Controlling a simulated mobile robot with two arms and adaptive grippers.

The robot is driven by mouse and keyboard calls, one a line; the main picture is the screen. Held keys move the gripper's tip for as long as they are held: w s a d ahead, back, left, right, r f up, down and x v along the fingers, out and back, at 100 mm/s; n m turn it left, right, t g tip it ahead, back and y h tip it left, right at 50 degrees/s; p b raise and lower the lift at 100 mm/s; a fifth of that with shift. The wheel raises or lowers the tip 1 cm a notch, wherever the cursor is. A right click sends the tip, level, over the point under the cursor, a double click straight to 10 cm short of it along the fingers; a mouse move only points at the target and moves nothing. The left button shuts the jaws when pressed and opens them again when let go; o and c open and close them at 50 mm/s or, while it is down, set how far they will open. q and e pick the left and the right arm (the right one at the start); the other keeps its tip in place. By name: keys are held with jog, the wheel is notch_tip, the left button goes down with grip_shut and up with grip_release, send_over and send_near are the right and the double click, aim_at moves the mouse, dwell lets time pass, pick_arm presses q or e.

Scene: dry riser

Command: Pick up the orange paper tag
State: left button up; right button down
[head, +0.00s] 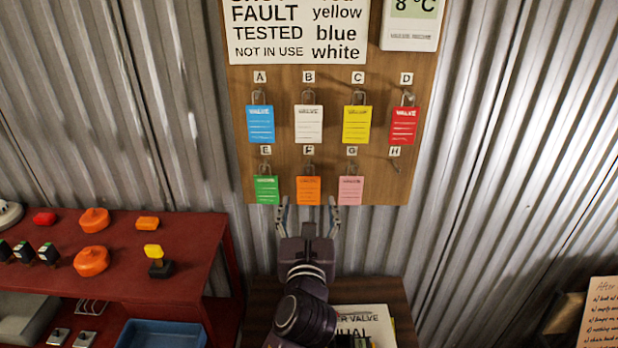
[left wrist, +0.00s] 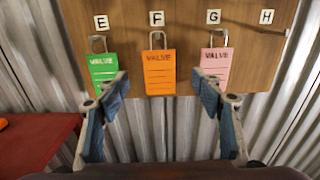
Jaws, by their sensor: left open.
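The orange paper tag (head: 308,190) hangs on the hook under letter F in the lower row of the wooden board. In the left wrist view the orange tag (left wrist: 158,72) hangs upright in the middle, ahead of and between the fingers. My left gripper (head: 308,208) is open and empty, just below the tag's lower edge. In the left wrist view its blue-padded fingers (left wrist: 160,92) spread to either side, overlapping the edges of the green and pink tags. I cannot tell the exact distance to the tag. My right gripper is not in view.
A green tag (head: 266,189) and a pink tag (head: 350,190) hang close on either side. Blue, white, yellow and red tags hang above; hook H (head: 394,163) is empty. A red bench (head: 150,260) stands left, a small wooden table (head: 376,290) below the board.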

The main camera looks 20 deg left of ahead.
aim_at(308, 183)
pick_arm(q)
jog(key=x, duration=0.2)
jog(key=r+p+x, duration=0.1)
jog(key=x, duration=0.3)
jog(key=shift+w+a+f, duration=0.15)
jog(key=shift+w+f, duration=0.15)
jog(key=shift+w, duration=0.25)
jog(key=shift+a, duration=0.1)
jog(key=c, duration=0.8)
jog(key=shift+s, duration=0.1)
jog(key=shift+c, duration=0.3)
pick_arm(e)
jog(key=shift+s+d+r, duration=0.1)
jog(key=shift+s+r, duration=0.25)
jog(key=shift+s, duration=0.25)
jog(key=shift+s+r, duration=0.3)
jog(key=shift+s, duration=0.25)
